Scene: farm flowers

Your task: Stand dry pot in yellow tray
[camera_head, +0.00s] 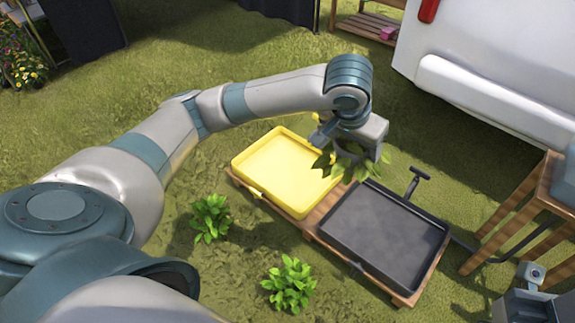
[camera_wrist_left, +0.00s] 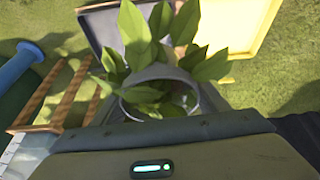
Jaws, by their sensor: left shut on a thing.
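My left gripper (camera_head: 352,146) is shut on a grey pot with a leafy green plant (camera_wrist_left: 165,72). In the head view, the plant's leaves (camera_head: 343,166) show just below the gripper and most of the pot is hidden.
An empty black tray (camera_head: 385,238) sits beside the yellow one on a wooden pallet (camera_head: 308,223). Two leafy plants (camera_head: 210,217) grow in the grass in front. A wooden table (camera_head: 530,205) stands at the right, a white vehicle (camera_head: 480,70) behind.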

